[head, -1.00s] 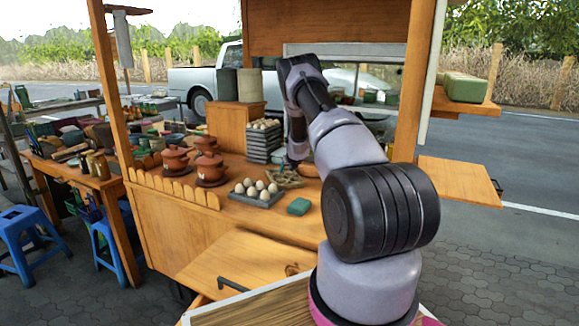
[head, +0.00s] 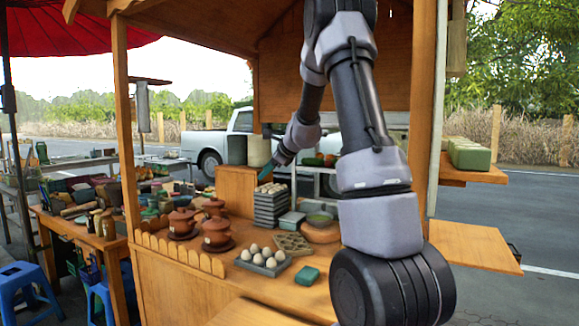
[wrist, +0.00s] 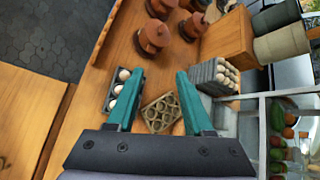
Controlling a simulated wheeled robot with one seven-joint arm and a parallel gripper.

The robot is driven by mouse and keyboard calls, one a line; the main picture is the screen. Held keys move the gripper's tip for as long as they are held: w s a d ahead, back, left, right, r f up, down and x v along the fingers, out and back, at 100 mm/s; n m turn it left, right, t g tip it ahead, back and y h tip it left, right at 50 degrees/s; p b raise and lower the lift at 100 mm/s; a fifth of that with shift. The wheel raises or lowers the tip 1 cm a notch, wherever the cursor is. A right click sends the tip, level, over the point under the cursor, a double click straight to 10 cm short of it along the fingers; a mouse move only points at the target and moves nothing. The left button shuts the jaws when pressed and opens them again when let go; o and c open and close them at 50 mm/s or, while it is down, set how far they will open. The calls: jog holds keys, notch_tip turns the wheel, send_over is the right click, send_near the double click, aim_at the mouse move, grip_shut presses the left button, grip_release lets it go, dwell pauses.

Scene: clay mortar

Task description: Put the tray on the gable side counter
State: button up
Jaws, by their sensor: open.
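An empty egg tray (head: 293,244) with round hollows lies flat on the wooden cart counter (head: 190,280). Beside it is a grey tray (head: 262,268) holding several white eggs. I cannot tell which the task means. My gripper (head: 265,172) is open and empty, raised above the counter near the stacked trays. In the wrist view, the empty tray (wrist: 161,114) shows below and between my teal fingers (wrist: 160,75); my left finger partly covers the egg tray (wrist: 112,101). A side board (head: 475,246) juts out at the cart's right end; I cannot confirm it is the gable side counter.
A stack of egg trays (head: 271,207) stands behind the empty tray. Clay pots (head: 217,234) stand to the left, and a green block (head: 306,275) lies near the front. A roof post (head: 427,120) rises on the right. The side board's top looks clear.

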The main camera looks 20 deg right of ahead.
jog(key=s+a+r+n+g+y, duration=0.1)
jog(key=s+a+r+n, duration=0.35)
jog(key=s, duration=0.55)
jog(key=s+a+r+n+g, duration=0.1)
jog(key=s+a+r+n, duration=0.4)
jog(key=s, duration=0.4)
jog(key=s+d+n+h, duration=0.1)
jog(key=s+n, duration=0.9)
jog(key=s, duration=1.1)
jog(key=shift+f+h, duration=0.45)
jog(key=shift+h, duration=0.45)
